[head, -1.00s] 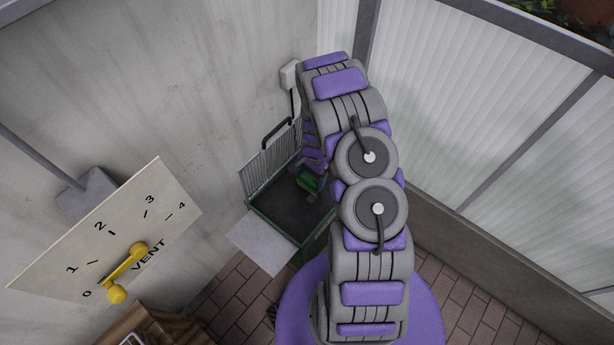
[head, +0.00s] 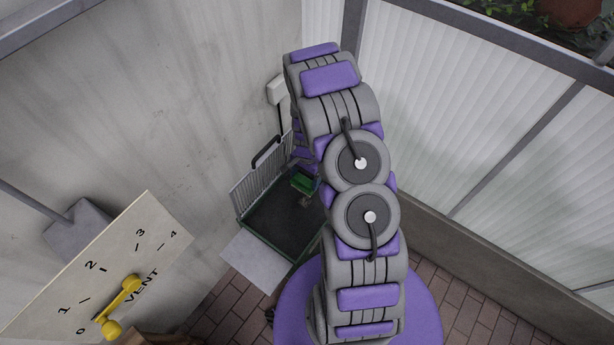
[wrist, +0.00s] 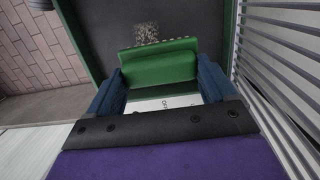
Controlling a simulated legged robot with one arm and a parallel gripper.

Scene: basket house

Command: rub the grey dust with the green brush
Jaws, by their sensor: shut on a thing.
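The green brush (wrist: 158,66) is a block with a pale bristle edge along its far side. My gripper (wrist: 161,72) has its two blue fingers shut on the brush's ends. The grey dust (wrist: 146,32) is a speckled patch on the dark bed of a green-framed cart, just beyond the brush in the wrist view. The brush appears apart from the patch; its height above the bed is hard to tell. In the head view the brush (head: 304,182) shows small at the cart's far end, and my arm hides most of the gripper.
The cart's dark bed (head: 272,224) has a barred railing (head: 262,178) along its wall side and a pale flap (head: 255,262) in front. A concrete wall stands left, translucent panels right. A vent dial (head: 122,268) with a yellow lever is at lower left.

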